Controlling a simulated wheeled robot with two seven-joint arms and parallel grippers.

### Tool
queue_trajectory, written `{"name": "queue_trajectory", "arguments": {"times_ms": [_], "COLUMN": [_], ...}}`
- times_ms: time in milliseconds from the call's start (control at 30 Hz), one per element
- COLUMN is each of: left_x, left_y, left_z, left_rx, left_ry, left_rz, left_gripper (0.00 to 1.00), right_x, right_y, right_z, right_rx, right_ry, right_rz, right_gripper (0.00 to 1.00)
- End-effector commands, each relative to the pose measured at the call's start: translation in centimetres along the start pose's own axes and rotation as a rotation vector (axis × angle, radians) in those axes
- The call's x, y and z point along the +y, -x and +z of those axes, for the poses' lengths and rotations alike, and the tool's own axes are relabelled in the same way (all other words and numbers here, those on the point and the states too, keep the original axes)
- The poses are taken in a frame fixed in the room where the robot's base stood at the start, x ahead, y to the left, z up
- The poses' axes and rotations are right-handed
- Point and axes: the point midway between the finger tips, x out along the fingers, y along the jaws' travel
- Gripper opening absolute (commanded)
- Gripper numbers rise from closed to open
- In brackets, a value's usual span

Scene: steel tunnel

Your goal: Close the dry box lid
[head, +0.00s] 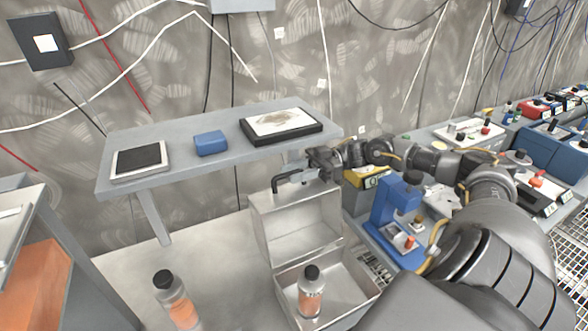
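A clear bottle with a black cap and orange contents (311,296) stands inside the box. My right gripper (284,183) is at the lid's top edge, its dark finger pointing down near the upper left corner. Its finger gap is not clear, and I cannot tell if it touches the lid. My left gripper is out of view.
A grey table (222,163) behind holds a tablet, a blue case and a framed panel. A similar bottle (177,300) stands left of the box. A blue device (393,212) and a crowded bench lie to the right, close to my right arm.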

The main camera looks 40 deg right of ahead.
Motion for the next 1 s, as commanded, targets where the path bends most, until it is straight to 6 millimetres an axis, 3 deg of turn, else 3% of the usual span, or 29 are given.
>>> {"name": "queue_trajectory", "arguments": {"times_ms": [367, 633, 1000], "left_x": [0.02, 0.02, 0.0], "left_y": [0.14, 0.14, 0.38], "left_z": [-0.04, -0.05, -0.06], "left_rx": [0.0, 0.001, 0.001], "left_ry": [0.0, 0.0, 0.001], "left_rz": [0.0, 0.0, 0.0], "left_gripper": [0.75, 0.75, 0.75], "right_x": [-0.03, -0.01, -0.12], "right_y": [-0.6, -0.57, -0.58], "right_z": [0.02, 0.01, -0.22], "right_rx": [0.0, 0.0, 0.0], "right_ry": [0.0, 0.0, 0.011], "right_rz": [-0.001, 0.0, 0.0], "right_gripper": [0.34, 0.0, 0.0]}}
